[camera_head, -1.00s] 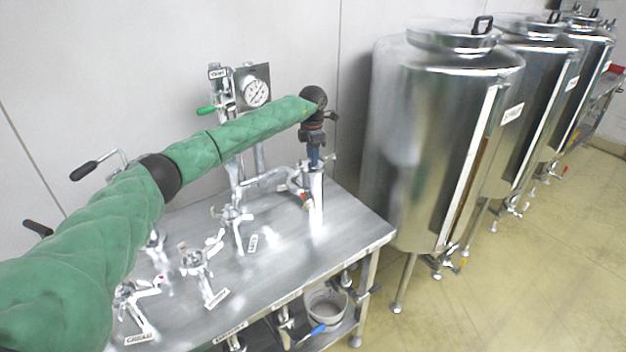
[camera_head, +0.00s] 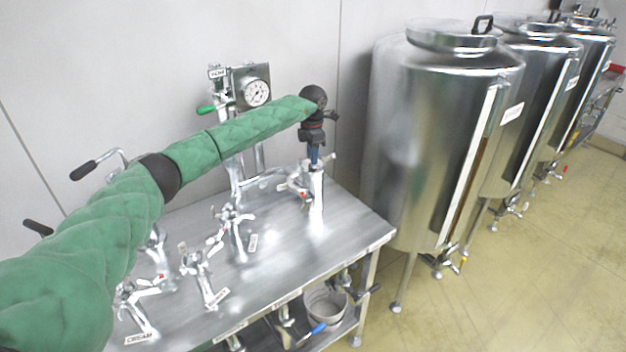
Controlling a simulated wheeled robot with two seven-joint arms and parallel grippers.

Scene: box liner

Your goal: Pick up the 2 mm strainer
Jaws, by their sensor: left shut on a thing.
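My left gripper (camera_head: 314,160) points straight down at the far right end of the steel table, at the end of my green-sleeved arm. It is shut on the top of an upright silver cylinder (camera_head: 316,200), which looks like the strainer. The cylinder's lower end is at the tabletop; I cannot tell whether it touches or hangs just above. No 2 mm marking can be read on it. My right gripper is not in view.
The steel table (camera_head: 290,255) carries several valve fittings with labels and a pressure gauge (camera_head: 256,92) on a stand at the back. A grey bucket (camera_head: 326,304) sits on the lower shelf. Large steel tanks (camera_head: 430,140) stand to the right. The floor in front of them is clear.

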